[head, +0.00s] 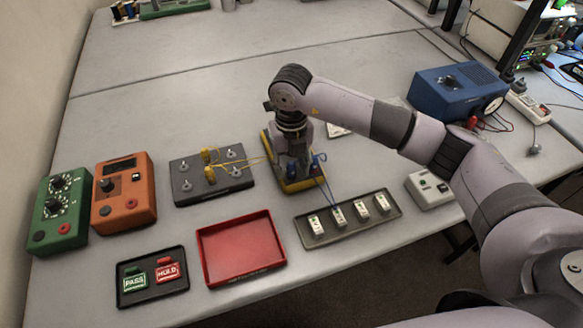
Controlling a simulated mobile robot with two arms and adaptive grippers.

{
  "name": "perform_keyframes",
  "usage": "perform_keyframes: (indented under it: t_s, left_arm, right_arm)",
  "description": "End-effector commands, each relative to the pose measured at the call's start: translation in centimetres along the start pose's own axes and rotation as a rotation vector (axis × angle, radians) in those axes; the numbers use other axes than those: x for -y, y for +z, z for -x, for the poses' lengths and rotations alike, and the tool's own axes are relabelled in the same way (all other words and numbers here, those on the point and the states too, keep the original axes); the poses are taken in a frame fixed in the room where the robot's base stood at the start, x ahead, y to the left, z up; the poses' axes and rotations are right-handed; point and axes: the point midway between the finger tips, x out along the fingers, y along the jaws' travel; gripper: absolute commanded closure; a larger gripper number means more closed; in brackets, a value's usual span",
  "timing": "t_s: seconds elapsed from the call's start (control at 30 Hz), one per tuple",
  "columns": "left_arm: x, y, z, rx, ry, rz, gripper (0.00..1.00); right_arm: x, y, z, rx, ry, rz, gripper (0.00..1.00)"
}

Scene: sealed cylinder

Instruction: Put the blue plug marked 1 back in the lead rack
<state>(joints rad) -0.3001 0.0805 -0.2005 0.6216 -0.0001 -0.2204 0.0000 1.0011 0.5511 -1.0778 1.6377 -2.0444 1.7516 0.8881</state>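My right gripper (297,168) points down over a yellow and dark instrument (277,151) in the middle of the table. Its fingers are largely hidden by the wrist and the dark parts below. Small blue plugs (319,158) show beside the gripper at the instrument's front right; the number marks are too small to read. A blue lead (327,191) runs from there down to a dark tray (391,216) holding several white blocks. I cannot tell whether the fingers hold a plug. Which thing is the lead rack is not clear. My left gripper is not in view.
A dark panel (184,191) with yellow leads stands left of the instrument. An orange box (136,213) and green box (70,190) are farther left. A red tray (240,240) and a tag tray (153,297) lie in front. A blue box (440,85) stands right. The back table is mostly clear.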

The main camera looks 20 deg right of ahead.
Motion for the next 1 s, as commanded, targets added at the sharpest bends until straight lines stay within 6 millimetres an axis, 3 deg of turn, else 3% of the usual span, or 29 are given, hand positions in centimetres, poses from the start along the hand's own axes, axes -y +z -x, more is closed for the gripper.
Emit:
perform_keyframes:
  t_s: [1.0]
  left_arm:
    - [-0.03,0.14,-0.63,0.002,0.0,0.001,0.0]
  right_arm:
    - [0.0,-0.01,-0.09,0.0,0.0,0.001,0.6]
